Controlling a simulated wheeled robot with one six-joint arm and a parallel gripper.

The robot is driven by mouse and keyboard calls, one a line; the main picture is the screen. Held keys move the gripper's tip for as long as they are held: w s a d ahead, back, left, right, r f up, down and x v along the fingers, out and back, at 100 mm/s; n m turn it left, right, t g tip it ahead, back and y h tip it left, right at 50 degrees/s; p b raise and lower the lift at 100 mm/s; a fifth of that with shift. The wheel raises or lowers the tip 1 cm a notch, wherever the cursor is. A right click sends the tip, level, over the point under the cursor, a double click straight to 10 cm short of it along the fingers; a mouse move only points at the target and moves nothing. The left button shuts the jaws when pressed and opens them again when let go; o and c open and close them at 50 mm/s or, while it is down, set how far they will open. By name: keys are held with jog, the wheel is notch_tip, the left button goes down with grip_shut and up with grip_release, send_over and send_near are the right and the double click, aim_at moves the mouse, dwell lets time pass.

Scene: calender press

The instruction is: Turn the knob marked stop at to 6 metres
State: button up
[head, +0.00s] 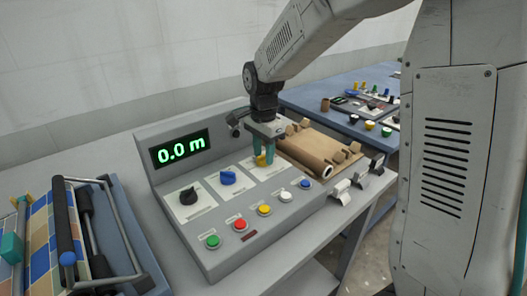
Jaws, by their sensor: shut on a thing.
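The grey control panel (160,190) stands on a table with three knobs on white label plates: a black knob (188,195) at left, a blue knob (228,177) in the middle and a yellow knob (261,160) at right. The label print is too small to read, so I cannot tell which is marked stop at. My gripper (264,157) points down with its green fingers shut on the yellow knob, which they partly hide. The green display (180,149) reads 0.0 m.
Green (213,242), red (240,225), yellow (264,209), white and blue buttons line the panel's front. A brown roll (312,153) lies to the right. A tray with a patterned sheet and metal handle (105,215) is at left. A blue table (325,104) stands behind.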

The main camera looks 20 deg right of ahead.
jog(key=shift+n, duration=0.3)
jog(key=n, duration=0.3)
jog(key=shift+n, duration=0.3)
jog(key=n, duration=0.4)
jog(key=shift+n, duration=0.3)
jog(key=n, duration=0.4)
jog(key=shift+r, duration=0.1)
jog(key=n, duration=0.4)
jog(key=shift+n, duration=0.3)
jog(key=shift+w, duration=0.1)
jog(key=o, duration=1)
